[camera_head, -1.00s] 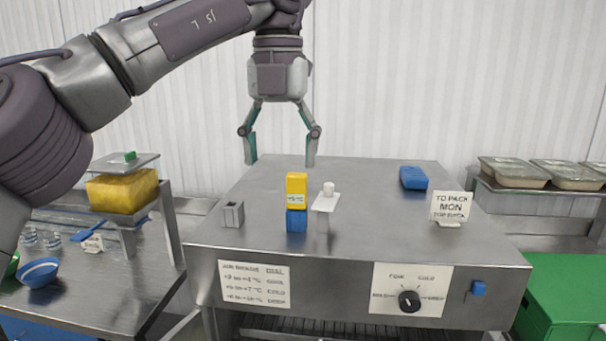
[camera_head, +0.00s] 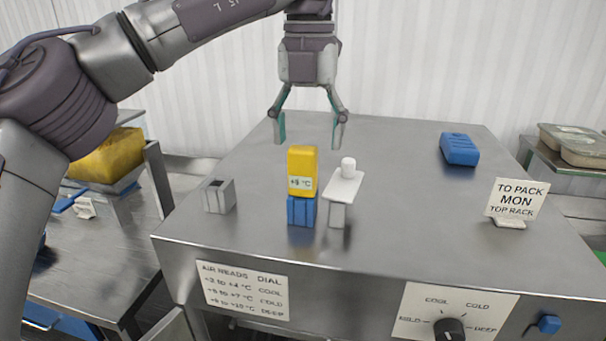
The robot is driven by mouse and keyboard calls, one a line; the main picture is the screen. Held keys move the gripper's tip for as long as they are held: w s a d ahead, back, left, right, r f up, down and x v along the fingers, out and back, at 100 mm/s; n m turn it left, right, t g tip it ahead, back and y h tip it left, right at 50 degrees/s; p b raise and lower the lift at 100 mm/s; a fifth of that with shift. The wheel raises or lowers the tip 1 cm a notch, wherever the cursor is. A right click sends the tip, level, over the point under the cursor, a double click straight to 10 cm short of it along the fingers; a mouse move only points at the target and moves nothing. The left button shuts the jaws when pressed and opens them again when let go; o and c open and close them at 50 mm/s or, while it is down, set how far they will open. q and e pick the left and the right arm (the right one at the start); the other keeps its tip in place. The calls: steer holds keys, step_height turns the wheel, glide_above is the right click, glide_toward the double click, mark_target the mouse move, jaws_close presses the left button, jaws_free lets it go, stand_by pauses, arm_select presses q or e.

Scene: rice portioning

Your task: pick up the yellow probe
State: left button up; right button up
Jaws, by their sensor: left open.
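The yellow probe (camera_head: 303,165) stands upright on a blue block-shaped base (camera_head: 301,210) on the steel machine top. A white label on its front shows a °C reading. My left gripper (camera_head: 308,142) is open and empty, pointing down, with its fingers above and seemingly behind the probe. It does not touch the probe. My right gripper is not in view.
A blue block (camera_head: 459,149) and a "TO PACK MON" sign (camera_head: 517,198) are farther right. A dial (camera_head: 449,331) is on the front.

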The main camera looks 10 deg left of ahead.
mark_target(303, 171)
arm_select(q)
steer(key=shift+f, duration=0.65)
steer(key=shift+a+f, duration=0.1)
steer(key=shift+f, duration=0.2)
steer(key=f, duration=0.1)
steer(key=f+p, duration=0.1)
steer(key=f, duration=0.1)
steer(key=shift+s+a+f+p, duration=0.2)
steer(key=shift+s+a+p, duration=0.05)
steer(key=shift+a+p, duration=0.1)
steer(key=shift+f, duration=0.6)
steer(key=shift+d, duration=0.1)
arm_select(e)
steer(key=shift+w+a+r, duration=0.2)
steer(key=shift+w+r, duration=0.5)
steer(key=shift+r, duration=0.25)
arm_select(q)
steer(key=shift+c, duration=1)
steer(key=c, duration=1.1)
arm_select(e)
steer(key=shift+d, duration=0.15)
